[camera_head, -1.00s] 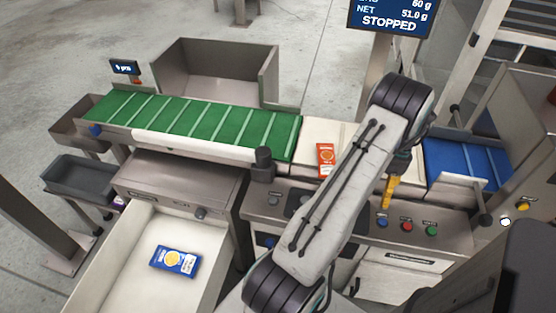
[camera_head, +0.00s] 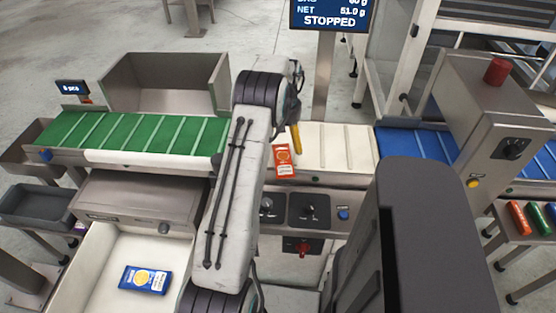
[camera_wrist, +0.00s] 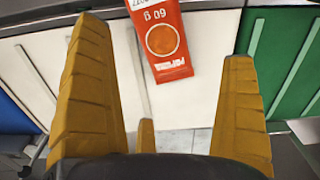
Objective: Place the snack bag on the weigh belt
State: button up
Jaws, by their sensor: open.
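An orange-red snack bag (camera_head: 284,160) lies flat on the white weigh belt (camera_head: 335,146), near its left end by the green belt. The wrist view shows the bag (camera_wrist: 160,40) with a "60 g" print, upside down there, on the white belt surface (camera_wrist: 205,70). My gripper (camera_head: 296,137) has yellow fingers and is over the belt, just right of the bag. In the wrist view my gripper (camera_wrist: 165,45) is open, with the bag seen between its spread fingers. It holds nothing. My arm hides part of the belt's left end.
A green belt (camera_head: 130,132) lies left, a blue belt (camera_head: 415,144) right. A blue packet (camera_head: 146,279) lies in a white tray (camera_head: 95,262). A display (camera_head: 330,14) reads STOPPED. A grey cabinet (camera_head: 495,110) stands right. A control panel (camera_head: 355,200) fronts the belt.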

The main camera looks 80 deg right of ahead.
aim_at(286, 151)
jog(key=shift+a+f, duration=0.1)
jog(key=shift+f, duration=0.75)
jog(key=shift+s+d+f+p, duration=0.15)
jog(key=shift+f+p, duration=0.1)
jog(key=shift+f, duration=1.2)
jog(key=shift+s+d+f+p, duration=0.1)
jog(key=shift+f+p, duration=0.1)
jog(key=shift+f, duration=1.2)
jog(key=c, duration=1.1)
jog(key=shift+r, duration=0.2)
